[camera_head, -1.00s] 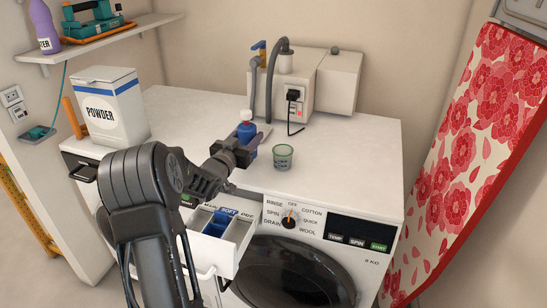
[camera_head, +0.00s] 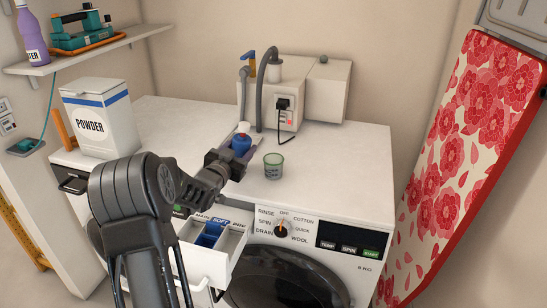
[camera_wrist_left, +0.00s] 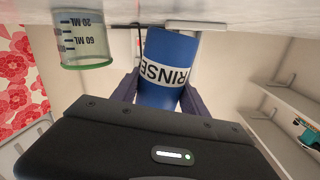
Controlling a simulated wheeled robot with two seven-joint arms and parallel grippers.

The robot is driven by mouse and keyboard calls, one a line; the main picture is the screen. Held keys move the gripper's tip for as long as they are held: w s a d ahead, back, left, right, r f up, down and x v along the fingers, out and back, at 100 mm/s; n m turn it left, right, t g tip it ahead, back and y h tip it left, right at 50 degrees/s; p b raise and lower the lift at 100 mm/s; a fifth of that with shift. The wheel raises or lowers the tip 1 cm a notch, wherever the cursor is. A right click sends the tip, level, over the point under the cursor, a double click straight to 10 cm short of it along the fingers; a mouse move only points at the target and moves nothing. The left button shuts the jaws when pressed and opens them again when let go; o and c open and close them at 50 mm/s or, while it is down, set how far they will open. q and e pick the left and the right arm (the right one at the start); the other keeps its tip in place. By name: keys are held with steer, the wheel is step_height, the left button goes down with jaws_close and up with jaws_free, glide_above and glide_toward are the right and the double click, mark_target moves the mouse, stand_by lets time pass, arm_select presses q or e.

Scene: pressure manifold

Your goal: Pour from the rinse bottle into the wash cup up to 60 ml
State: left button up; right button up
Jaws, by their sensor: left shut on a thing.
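The rinse bottle (camera_head: 241,144) is blue with a pale cap and stands about upright at the washing machine's top. Its RINSE label shows upside down in the left wrist view (camera_wrist_left: 168,68). My left gripper (camera_head: 228,160) is shut around the bottle; its fingers also show on both sides of it in the left wrist view (camera_wrist_left: 158,88). I cannot tell whether the bottle touches the top. The wash cup (camera_head: 273,166) is clear with a greenish rim and stands just right of the bottle, apart from it. Its 20 and 60 ml marks show in the wrist view (camera_wrist_left: 84,42). My right gripper is out of view.
A powder box (camera_head: 101,118) stands on the top at left. A hose and socket box (camera_head: 277,90) stand behind. The detergent drawer (camera_head: 205,262) is open below my left arm. The top (camera_head: 340,175) is clear right of the cup. A floral ironing board (camera_head: 470,150) leans at right.

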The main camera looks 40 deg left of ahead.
arm_select(q)
steer(key=shift+w+d+r+m+p, duration=0.2)
steer(key=shift+d+m+p, duration=0.3)
steer(key=shift+m, duration=0.2)
steer(key=d+r+m+p, duration=0.1)
steer(key=m+p, duration=0.1)
steer(key=w+d+r+m+g+p, duration=0.1)
steer(key=p, duration=0.2)
steer(key=shift+w+d+r+m, duration=0.1)
steer(key=shift+d+r+m, duration=0.1)
steer(key=shift+m, duration=0.2)
steer(key=shift+d+f+m+y+p, duration=0.1)
steer(key=shift+d+m+y+p, duration=0.15)
steer(key=shift+m+p, duration=0.5)
stand_by(0.7)
steer(key=shift+m+p, duration=0.55)
steer(key=shift+p, duration=0.85)
stand_by(1.1)
steer(key=shift+w+r+m+g+y+p, duration=0.1)
steer(key=shift+r+m+g+y+p, duration=0.45)
steer(key=shift+p, duration=0.75)
stand_by(1.2)
